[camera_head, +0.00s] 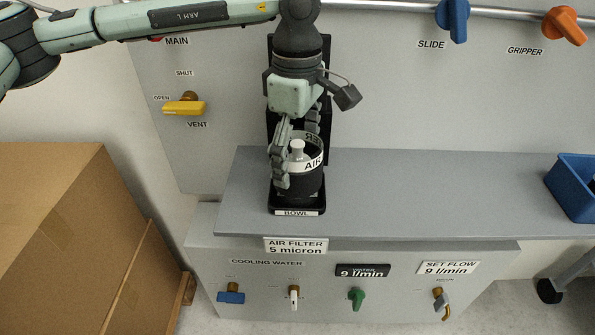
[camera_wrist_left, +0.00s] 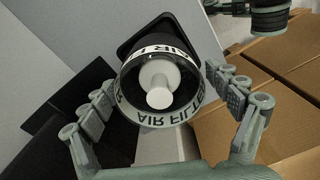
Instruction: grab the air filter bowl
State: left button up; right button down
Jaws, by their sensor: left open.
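The air filter bowl (camera_head: 312,182) is a dark, round, open-topped cup with a white band lettered AIR FILTER and a pale stem inside. It stands upright on a black holder (camera_head: 275,207) labelled BOWL on the grey shelf. My left gripper (camera_head: 298,158) comes down from above and is open, with one finger at the bowl's left side and the other partly hidden behind it. In the left wrist view the bowl (camera_wrist_left: 128,135) sits between the two spread fingers (camera_wrist_left: 160,88); a small gap shows on either side. My right gripper is not in view.
A blue bin (camera_head: 572,190) stands at the shelf's right end. The grey shelf (camera_head: 430,190) between is clear. A yellow vent handle (camera_head: 184,108) is on the back panel at left. Cardboard boxes (camera_head: 60,220) stand at left. Several valves line the lower front panel (camera_head: 330,270).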

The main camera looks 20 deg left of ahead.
pick_arm(q)
jog(key=shift+f, duration=0.1)
jog(key=c, duration=1.3)
jog(key=shift+c, duration=0.2)
